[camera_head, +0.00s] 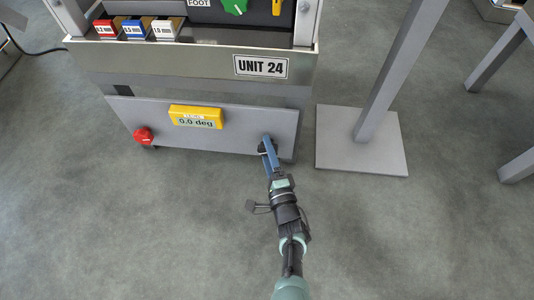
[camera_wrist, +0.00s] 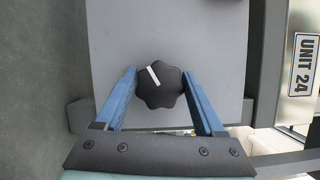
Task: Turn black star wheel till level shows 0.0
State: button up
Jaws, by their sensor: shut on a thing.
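The black star wheel (camera_wrist: 153,98) sits on the grey panel in the wrist view, with a slanted white mark on its face. My gripper (camera_wrist: 159,76) has its two blue fingers on either side of the wheel and is shut on it. In the head view my gripper (camera_head: 268,152) reaches the panel's lower right end and largely hides the wheel (camera_head: 262,148). The yellow level (camera_head: 180,110) is on the same panel, left of my gripper, and its display reads 0.0 deg.
A red knob (camera_head: 143,135) is at the left end of the grey panel (camera_head: 245,122). The cabinet above bears a UNIT 24 plate (camera_head: 260,67). A grey post on a flat base plate (camera_head: 340,150) stands close on the right. The floor left of my arm is clear.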

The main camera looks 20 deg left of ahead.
jog(key=shift+s+a+f+m+t+b, duration=0.1)
jog(key=shift+s+a+m+t+b, duration=0.05)
jog(key=shift+m+t+b, duration=0.3)
dwell(0.3)
jog(key=o, duration=1.3)
jog(key=shift+o, duration=0.2)
jog(key=shift+m, duration=0.25)
jog(key=p+v, duration=0.4)
jog(key=v, duration=0.9)
jog(key=shift+d+p, duration=0.25)
jog(key=shift+p, duration=0.15)
